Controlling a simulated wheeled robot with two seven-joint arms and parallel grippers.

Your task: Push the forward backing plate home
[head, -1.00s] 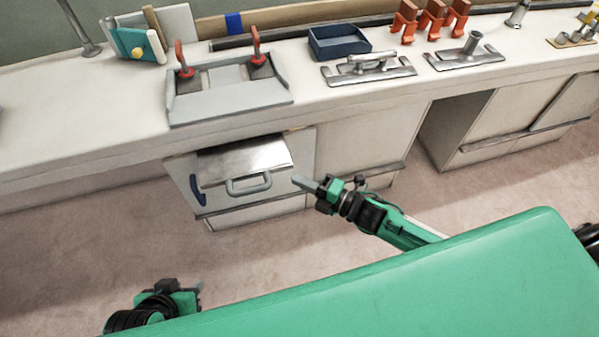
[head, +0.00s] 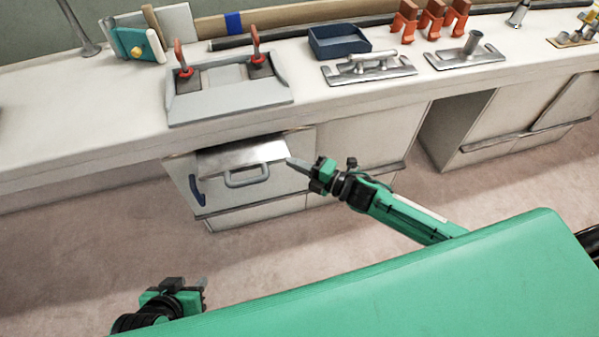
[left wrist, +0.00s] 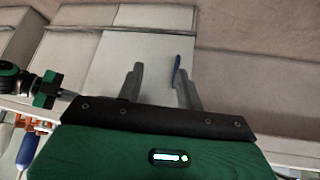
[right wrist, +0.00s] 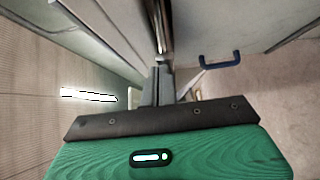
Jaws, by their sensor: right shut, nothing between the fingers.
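A shiny metal plate (head: 240,155) with a grey bar handle (head: 246,178) juts out of the cabinet front under the counter. Two dark plates with red handles (head: 184,72) (head: 259,66) sit in a grey fixture (head: 225,107) on the counter. I cannot tell for sure which is the forward backing plate. My right gripper (head: 293,164) is shut and empty, at the right end of the jutting metal plate; contact is unclear. Its fingers also show in the right wrist view (right wrist: 160,80). My left gripper (head: 203,290) is open and empty, low and away from the cabinet; its fingers are apart (left wrist: 160,85).
A blue handle (head: 197,190) is on the cabinet left of the metal plate. A dark blue tray (head: 338,45), metal cleats (head: 370,70), and orange holders (head: 432,18) stand on the counter. The floor between cabinet and robot is clear.

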